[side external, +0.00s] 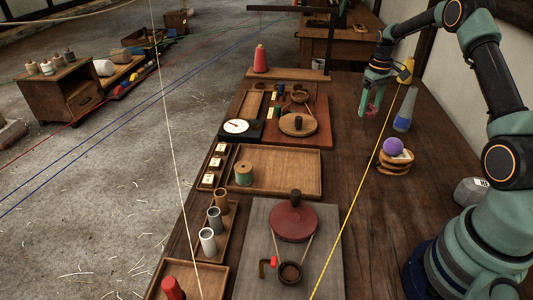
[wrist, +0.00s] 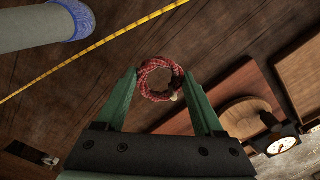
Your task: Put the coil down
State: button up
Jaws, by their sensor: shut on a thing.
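The coil (wrist: 160,62) is a small ring of red, speckled rope. In the wrist view it sits between the two green fingertips of my gripper (wrist: 160,80), which is shut on it. In the side view my gripper (side external: 373,98) points down near the far right part of the wooden table (side external: 352,118), with the coil (side external: 371,109) small and partly hidden at its tips. The coil's exact height over the table is hard to tell.
A purple ball (side external: 393,146) on a wooden stand is nearer. A taut yellow rope (side external: 365,183) crosses the table close by. A red board (side external: 318,137) with a pulley lies left.

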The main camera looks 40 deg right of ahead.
aim_at(364, 132)
jog(key=shift+f, duration=3.1)
jog(key=shift+f, duration=0.1)
jog(key=o, duration=1.3)
jog(key=shift+o, duration=0.2)
